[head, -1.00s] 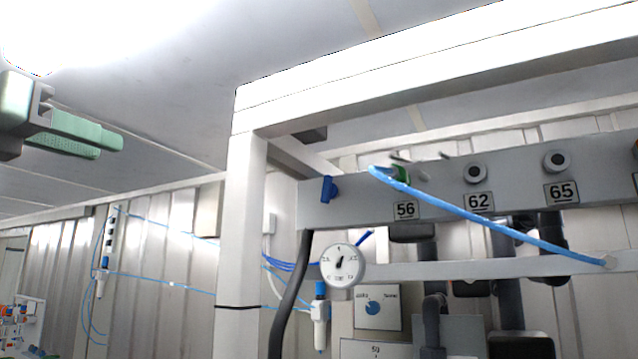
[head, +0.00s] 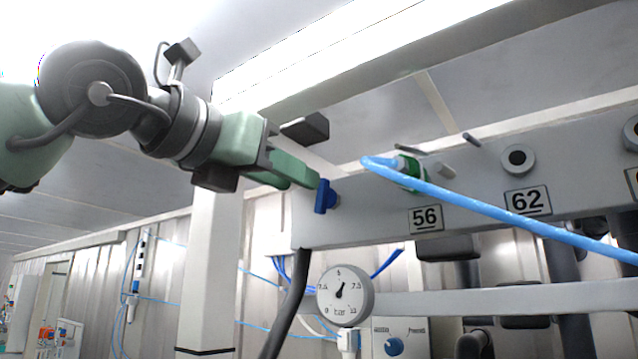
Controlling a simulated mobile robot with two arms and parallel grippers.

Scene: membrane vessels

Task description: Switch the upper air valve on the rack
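The blue valve handle (head: 324,196) sits at the left end of the grey rack panel (head: 375,212), standing roughly upright. My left gripper (head: 306,182) reaches in from the left with its green fingers pointing right. Its fingertips are at the handle's upper left edge in the picture. The fingers overlap from this angle, so I cannot tell whether they touch the handle or how wide they are apart. My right gripper is out of view.
A white post (head: 210,270) stands behind my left arm, with a white beam overhead. A blue hose (head: 490,212) crosses the panel from a green fitting (head: 411,173). A round gauge (head: 344,294) is below the handle. A dark block (head: 306,128) is just above the gripper.

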